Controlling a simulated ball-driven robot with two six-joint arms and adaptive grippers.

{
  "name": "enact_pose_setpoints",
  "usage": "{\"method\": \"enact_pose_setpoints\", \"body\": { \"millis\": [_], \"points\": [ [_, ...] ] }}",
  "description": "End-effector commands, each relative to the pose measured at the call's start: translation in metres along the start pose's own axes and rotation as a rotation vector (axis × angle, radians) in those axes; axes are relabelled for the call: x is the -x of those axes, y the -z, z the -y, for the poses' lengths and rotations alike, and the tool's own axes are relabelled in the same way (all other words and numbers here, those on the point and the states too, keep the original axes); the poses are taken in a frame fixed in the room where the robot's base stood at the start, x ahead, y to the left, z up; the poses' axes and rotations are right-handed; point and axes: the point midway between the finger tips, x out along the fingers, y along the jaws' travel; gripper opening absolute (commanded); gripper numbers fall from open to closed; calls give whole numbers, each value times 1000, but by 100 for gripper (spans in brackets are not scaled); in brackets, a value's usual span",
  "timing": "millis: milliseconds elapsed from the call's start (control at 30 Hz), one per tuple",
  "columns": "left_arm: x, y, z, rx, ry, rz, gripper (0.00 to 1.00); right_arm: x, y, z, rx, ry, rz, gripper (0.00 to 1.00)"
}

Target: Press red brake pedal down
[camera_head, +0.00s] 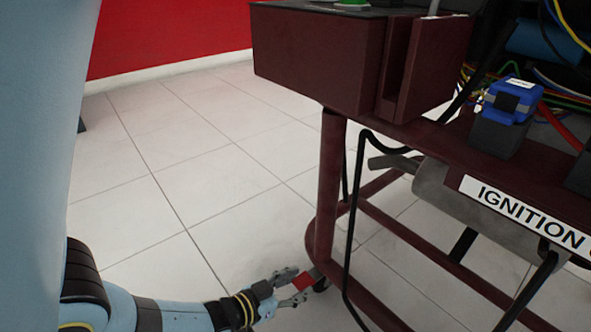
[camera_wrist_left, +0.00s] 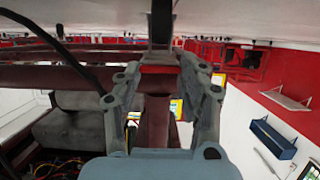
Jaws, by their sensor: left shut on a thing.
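The red brake pedal (camera_head: 303,282) is a small red block low at the front leg of the dark red engine trainer stand (camera_head: 330,185), near the floor. My left gripper (camera_head: 298,285) reaches it from the left, with its fingers closed around the red block. In the left wrist view, the two fingers of my left gripper (camera_wrist_left: 160,72) frame a red strip of the pedal (camera_wrist_left: 160,69) at their tips. Part of the pedal is hidden by the fingers, and I cannot tell how far down it is. My right gripper is not in view.
A black cable (camera_head: 350,240) hangs beside the stand's leg, close to my left gripper. A grey exhaust pipe (camera_head: 435,185) and a white "IGNITION" label (camera_head: 520,213) are at the right. The tiled floor (camera_head: 150,215) to the left is clear.

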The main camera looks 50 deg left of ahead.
Motion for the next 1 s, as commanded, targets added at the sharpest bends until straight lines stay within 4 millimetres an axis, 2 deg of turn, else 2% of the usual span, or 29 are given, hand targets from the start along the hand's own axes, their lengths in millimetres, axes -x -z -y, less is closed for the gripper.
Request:
{"method": "enact_pose_setpoints", "body": {
  "millis": [133, 600, 633, 800, 1000],
  "points": [
    [-2, -6, 1, 0, 4, -36, 0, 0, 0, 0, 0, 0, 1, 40],
    [0, -5, 1, 1, 5, -72, 0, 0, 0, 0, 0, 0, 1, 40],
    [0, -5, 1, 1, 5, -72, 42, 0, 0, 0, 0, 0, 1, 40],
    [0, -5, 0, 0, 5, -72, 63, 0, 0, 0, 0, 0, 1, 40],
    [0, -5, 0, 0, 4, -72, 63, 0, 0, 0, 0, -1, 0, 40]
  ]
}}
